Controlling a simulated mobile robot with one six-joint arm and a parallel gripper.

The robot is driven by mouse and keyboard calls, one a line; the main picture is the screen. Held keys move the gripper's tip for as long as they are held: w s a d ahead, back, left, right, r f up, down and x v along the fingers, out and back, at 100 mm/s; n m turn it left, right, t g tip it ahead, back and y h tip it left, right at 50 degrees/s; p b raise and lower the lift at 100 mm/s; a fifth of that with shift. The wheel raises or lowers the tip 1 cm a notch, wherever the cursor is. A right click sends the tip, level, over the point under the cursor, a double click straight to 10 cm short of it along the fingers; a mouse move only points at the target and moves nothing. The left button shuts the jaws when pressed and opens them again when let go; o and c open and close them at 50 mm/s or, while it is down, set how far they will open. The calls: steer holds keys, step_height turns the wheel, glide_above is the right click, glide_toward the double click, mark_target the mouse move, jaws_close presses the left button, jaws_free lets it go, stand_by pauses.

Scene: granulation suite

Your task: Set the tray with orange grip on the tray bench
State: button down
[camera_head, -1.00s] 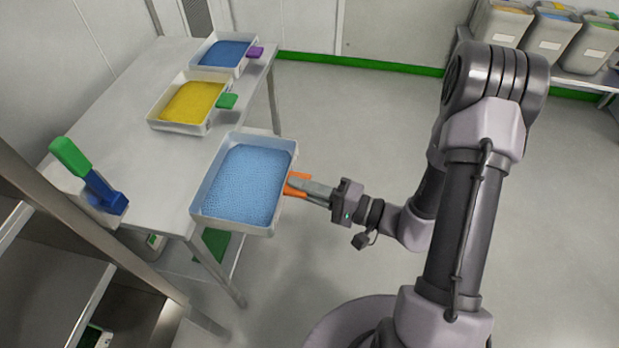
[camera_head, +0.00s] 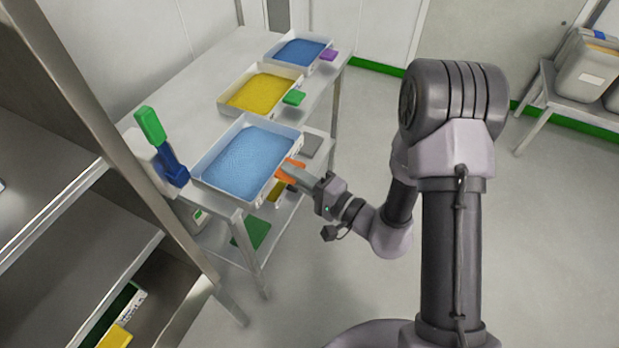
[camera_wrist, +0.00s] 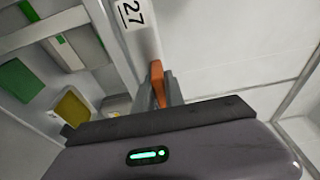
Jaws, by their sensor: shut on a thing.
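The tray with orange grip (camera_head: 240,192) is white and holds light blue granules. Its orange grip (camera_head: 284,178) is between the fingers of my gripper (camera_head: 287,173), which is shut on it. In the head view the tray appears over the near end of the tray bench (camera_head: 212,75); whether it touches the top cannot be told. In the wrist view the orange grip (camera_wrist: 157,84) shows at the fingers, beside a white tray wall marked 27 (camera_wrist: 133,12).
A tray of yellow granules (camera_head: 222,107) with a green grip and a tray of dark blue granules (camera_head: 271,56) with a purple grip stand farther back. A green-and-blue tool (camera_head: 160,145) stands at the near left corner. A metal shelf rack (camera_head: 50,190) stands at left.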

mark_target(244, 164)
steer(key=p+x, duration=0.2)
steer(key=x, duration=0.2)
steer(key=s+a+p+x, duration=0.1)
steer(key=p+x, duration=0.1)
steer(key=x, duration=0.3)
steer(key=s+p+x, duration=0.1)
steer(key=p+x, duration=0.1)
steer(key=x, duration=0.2)
steer(key=shift+a+r, duration=0.15)
steer(key=shift+a, duration=0.6)
steer(key=shift+f+b, duration=0.85)
steer(key=shift+d+f+b, duration=0.1)
steer(key=shift+f+b, duration=0.3)
steer(key=shift+b, duration=0.05)
steer(key=c, duration=1.3)
jaws_free()
steer(key=shift+s+d, duration=0.1)
steer(key=p+v, duration=0.2)
steer(key=v, duration=1.5)
steer(key=shift+s+d+r, duration=0.1)
